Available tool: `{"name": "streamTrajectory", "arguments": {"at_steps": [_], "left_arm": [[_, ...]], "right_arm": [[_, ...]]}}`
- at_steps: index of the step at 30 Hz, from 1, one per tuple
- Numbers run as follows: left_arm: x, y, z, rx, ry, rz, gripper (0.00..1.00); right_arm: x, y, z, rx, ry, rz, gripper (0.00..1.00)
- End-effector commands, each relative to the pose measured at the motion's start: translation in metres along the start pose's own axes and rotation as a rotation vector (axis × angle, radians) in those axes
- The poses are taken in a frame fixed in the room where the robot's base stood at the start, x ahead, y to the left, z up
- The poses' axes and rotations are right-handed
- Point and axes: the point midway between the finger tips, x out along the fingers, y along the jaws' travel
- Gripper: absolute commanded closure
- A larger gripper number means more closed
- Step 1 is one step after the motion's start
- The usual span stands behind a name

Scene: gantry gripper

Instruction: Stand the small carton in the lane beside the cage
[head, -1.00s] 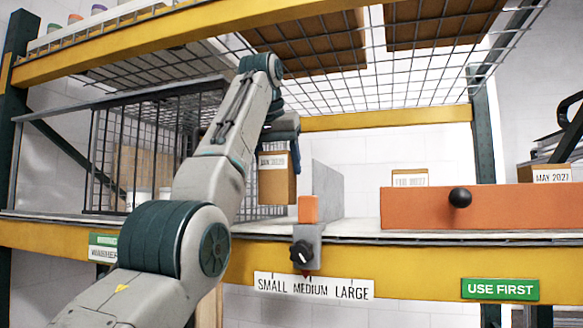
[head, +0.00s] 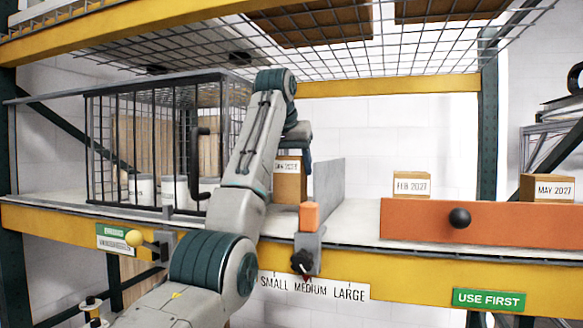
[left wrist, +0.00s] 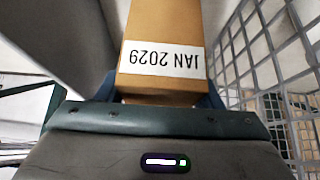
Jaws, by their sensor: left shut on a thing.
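The small carton (head: 290,182) is brown with a white label; the left wrist view shows the carton (left wrist: 160,85) with "JAN 2029" upside down. My left gripper (head: 298,150) is shut on it from above. The carton is upright in the lane between the cage (head: 150,140) and the grey divider (head: 329,190). In the left wrist view the divider (left wrist: 65,35) is at left and the cage mesh (left wrist: 265,60) at right. My arm hides the carton's lower left and part of the cage. I cannot tell if its bottom touches the shelf. My right gripper is not in view.
An orange block (head: 309,216) on a grey clamp with a black knob (head: 301,262) sits at the shelf edge by the divider. An orange bin front (head: 425,222) with cartons behind it is at right. A wire-mesh deck (head: 390,55) hangs overhead. Light tubs stand in the cage.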

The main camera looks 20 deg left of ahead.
Motion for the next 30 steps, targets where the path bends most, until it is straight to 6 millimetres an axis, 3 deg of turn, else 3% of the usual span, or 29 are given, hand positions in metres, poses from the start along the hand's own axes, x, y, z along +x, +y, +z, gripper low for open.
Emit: {"name": "streamTrajectory", "arguments": {"at_steps": [6, 20, 21, 24, 30], "left_arm": [[0.018, 0.000, 0.012, 0.000, 0.000, 0.000, 0.72], [0.025, 0.000, 0.017, 0.000, -0.001, 0.000, 0.72], [0.025, 0.000, 0.016, 0.000, -0.002, 0.000, 0.36], [0.025, 0.000, 0.016, 0.000, -0.003, 0.000, 0.18], [0.025, 0.000, 0.016, 0.000, -0.002, 0.000, 0.18]], "right_arm": [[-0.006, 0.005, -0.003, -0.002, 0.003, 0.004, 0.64], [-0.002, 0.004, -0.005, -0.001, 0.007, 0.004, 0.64], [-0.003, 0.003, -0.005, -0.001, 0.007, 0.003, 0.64], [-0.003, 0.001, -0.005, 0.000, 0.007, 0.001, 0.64], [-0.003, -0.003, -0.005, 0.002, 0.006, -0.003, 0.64]]}}
